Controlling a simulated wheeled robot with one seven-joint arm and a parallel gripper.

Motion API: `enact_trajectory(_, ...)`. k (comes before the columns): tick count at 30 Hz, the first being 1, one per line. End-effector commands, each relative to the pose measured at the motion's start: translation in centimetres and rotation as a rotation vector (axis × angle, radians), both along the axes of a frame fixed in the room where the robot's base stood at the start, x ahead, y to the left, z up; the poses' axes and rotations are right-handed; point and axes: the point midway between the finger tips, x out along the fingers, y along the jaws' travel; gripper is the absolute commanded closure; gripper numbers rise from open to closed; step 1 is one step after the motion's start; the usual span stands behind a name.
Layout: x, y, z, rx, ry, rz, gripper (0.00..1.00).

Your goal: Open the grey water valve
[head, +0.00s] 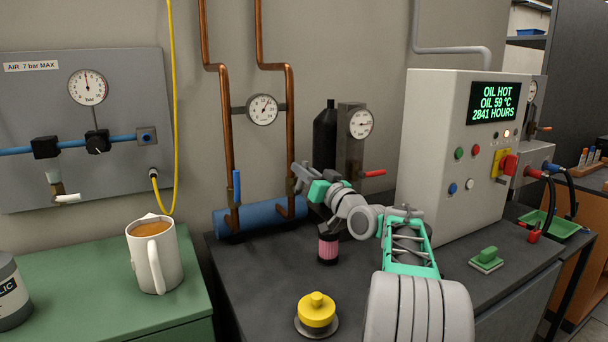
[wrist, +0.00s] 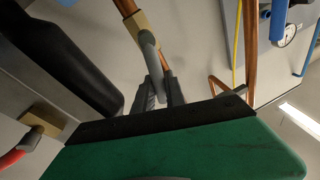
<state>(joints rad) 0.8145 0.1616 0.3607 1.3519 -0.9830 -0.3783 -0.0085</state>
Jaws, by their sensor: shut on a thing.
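The grey valve lever (wrist: 150,52) shows in the wrist view, coming from a brass valve body (wrist: 139,24) on a copper pipe. The free end of the lever runs in between the fingers of my gripper (wrist: 161,93), which are shut on it. In the head view my gripper (head: 299,174) is at the right copper pipe (head: 290,110), low down. It hides most of the grey lever there, so I cannot tell its exact angle to the pipe.
A blue-handled valve (head: 237,187) stands on the left pipe, handle upright. A red lever (head: 372,173) and a black bottle (head: 324,140) are right of my gripper. A pink-banded filter (head: 328,246) and yellow-capped part (head: 316,311) stand on the dark bench (head: 262,270).

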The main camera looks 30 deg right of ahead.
Motion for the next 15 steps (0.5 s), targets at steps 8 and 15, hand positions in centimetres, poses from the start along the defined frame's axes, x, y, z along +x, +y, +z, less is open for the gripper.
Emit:
enact_trajectory(8,0.02,-0.01,-0.13,0.002,0.002,0.000,0.79)
enact_trajectory(15,0.00,-0.01,-0.07,0.002,0.001,0.001,0.63)
